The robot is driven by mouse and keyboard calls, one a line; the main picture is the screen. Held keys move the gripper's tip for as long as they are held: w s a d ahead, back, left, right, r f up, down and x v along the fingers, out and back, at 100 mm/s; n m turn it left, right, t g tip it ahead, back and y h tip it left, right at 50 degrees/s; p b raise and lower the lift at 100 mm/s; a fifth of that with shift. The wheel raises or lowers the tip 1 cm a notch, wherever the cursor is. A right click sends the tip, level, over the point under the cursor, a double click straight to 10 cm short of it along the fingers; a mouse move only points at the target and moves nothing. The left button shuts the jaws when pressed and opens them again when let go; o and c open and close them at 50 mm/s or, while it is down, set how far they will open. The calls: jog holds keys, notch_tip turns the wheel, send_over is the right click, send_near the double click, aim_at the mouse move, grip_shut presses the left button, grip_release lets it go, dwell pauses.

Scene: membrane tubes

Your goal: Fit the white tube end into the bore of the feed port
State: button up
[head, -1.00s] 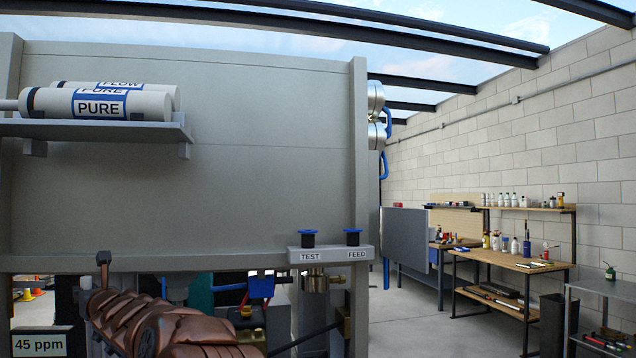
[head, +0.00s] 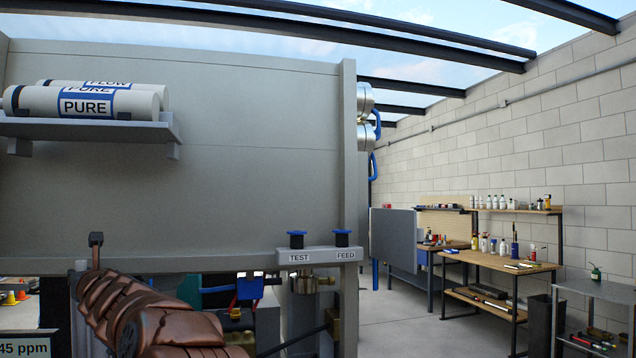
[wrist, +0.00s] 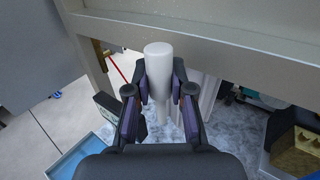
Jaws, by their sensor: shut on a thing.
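The white tube (wrist: 158,75) is held in my gripper (wrist: 160,88) in the wrist view, its round end reaching past the fingertips and its other end hanging below between the fingers. In the head view the feed port (head: 342,239) is a black fitting with a blue rim on a grey bracket marked FEED. It stands to the right of a similar test port (head: 297,240). I cannot make out the feed port in the wrist view. My gripper and the tube do not show clearly in the head view, where my copper-coloured arm fills the lower left.
A grey panel with a frame rail (wrist: 210,38) crosses the top of the wrist view, close beyond the tube. A shelf (head: 90,127) with white PURE cylinders is at upper left. A brass fitting (head: 306,284) hangs under the port bracket. The floor to the right is open, before workbenches.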

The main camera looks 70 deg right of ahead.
jog(key=shift+a+r, duration=0.1)
jog(key=shift+r, duration=0.3)
jog(key=shift+s+d, duration=0.1)
jog(key=shift+d, duration=0.1)
